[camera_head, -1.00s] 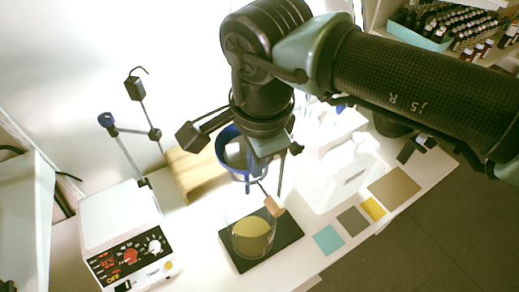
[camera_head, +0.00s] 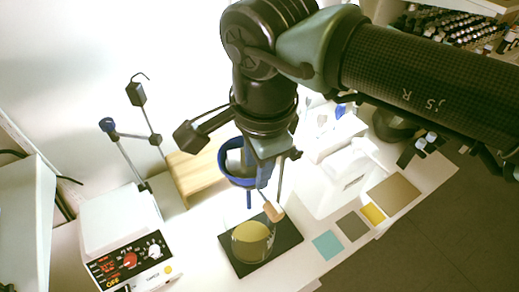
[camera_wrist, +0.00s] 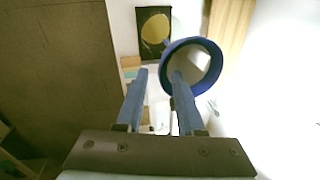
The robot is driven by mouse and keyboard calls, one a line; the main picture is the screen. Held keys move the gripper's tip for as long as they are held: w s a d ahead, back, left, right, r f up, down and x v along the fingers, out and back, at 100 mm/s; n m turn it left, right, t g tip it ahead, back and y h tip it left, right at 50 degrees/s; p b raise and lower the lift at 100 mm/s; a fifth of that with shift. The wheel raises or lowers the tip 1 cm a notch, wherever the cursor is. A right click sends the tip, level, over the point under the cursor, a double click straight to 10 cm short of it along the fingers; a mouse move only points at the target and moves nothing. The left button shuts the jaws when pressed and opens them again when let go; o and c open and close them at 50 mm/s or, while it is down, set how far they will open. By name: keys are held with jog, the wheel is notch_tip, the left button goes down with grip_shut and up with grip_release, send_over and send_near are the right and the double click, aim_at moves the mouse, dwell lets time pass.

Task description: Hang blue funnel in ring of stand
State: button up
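The blue funnel (camera_head: 236,178) has a pale inside and hangs in the air just left of my gripper (camera_head: 264,178) in the head view. In the wrist view, its round blue rim (camera_wrist: 218,62) lies at the fingertips. My gripper (camera_wrist: 159,74) has its two blue fingers apart. The right finger overlaps the funnel's opening. The left finger is outside the rim, with a visible gap between them, so I see no grip on the wall. My wrist and fingers hide part of the funnel. I cannot make out the stand's ring clearly or tell whether it bears the funnel.
A beaker with yellow contents (camera_head: 252,240) stands on a black plate (camera_head: 287,233) below. A white hotplate (camera_head: 110,222) with a rod is at left.

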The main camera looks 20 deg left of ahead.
notch_tip(320, 180, up, 11)
jog(key=s+p, duration=0.1)
jog(key=p, duration=0.4)
jog(key=shift+s+d+p, duration=0.2)
jog(key=shift+d+p, duration=0.2)
jog(key=shift+d, duration=0.05)
jog(key=shift+a, duration=0.1)
